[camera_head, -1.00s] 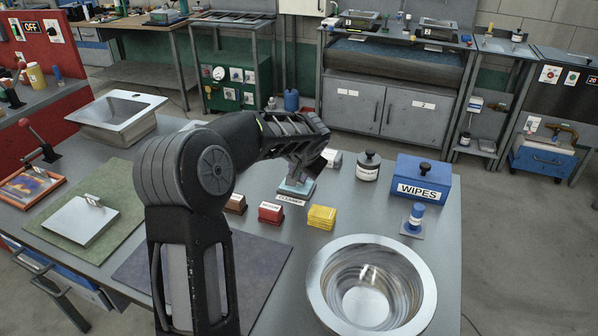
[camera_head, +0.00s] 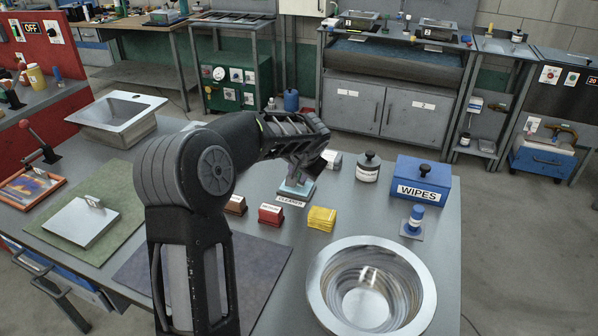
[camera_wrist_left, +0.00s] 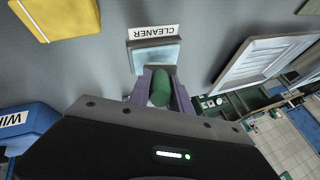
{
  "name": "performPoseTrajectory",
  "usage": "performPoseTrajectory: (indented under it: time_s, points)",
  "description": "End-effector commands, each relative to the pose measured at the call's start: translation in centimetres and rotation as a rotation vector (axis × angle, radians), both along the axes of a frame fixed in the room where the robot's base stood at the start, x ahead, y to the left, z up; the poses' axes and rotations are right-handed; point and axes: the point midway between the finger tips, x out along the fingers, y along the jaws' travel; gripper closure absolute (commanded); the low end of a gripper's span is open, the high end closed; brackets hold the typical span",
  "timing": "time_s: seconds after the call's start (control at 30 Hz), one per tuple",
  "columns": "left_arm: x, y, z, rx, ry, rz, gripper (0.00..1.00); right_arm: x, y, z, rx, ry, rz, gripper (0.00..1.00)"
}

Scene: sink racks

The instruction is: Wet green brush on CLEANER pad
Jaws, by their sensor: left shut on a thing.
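The CLEANER pad (camera_head: 297,188) is a pale blue square in a tray on the bench, with a white label at its front. It also shows in the left wrist view (camera_wrist_left: 155,56). My left gripper (camera_head: 300,172) is over the pad. In the left wrist view its purple fingers (camera_wrist_left: 160,82) are shut on the green brush (camera_wrist_left: 161,88). The brush's lower end is at the pad's near edge in that view; I cannot tell whether it touches. In the head view the brush is mostly hidden by the gripper. My right gripper is not in view.
Red (camera_head: 270,214) and yellow (camera_head: 321,218) blocks stand in front of the pad. A blue WIPES box (camera_head: 422,182), a lidded canister (camera_head: 368,167) and a round metal basin (camera_head: 420,270) are to the right. A square metal sink (camera_head: 145,103) is at the left.

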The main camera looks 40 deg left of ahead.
Motion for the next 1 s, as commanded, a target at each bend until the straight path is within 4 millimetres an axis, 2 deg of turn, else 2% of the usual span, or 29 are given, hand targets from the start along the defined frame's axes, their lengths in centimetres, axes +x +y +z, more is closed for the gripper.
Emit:
performPoseTrajectory:
  time_s: [0.1, 0.6, 1.0]
  points:
    - [0.1, 0.0, 1.6, 0.001, -0.006, -0.001, 1.0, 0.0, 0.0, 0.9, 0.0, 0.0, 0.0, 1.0]
    - [0.2, 0.1, 6.1, 0.005, -0.01, -0.001, 1.0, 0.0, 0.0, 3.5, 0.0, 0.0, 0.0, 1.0]
    - [0.2, 0.1, 6.6, 0.004, -0.01, -0.002, 1.0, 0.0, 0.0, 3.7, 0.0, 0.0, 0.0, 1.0]
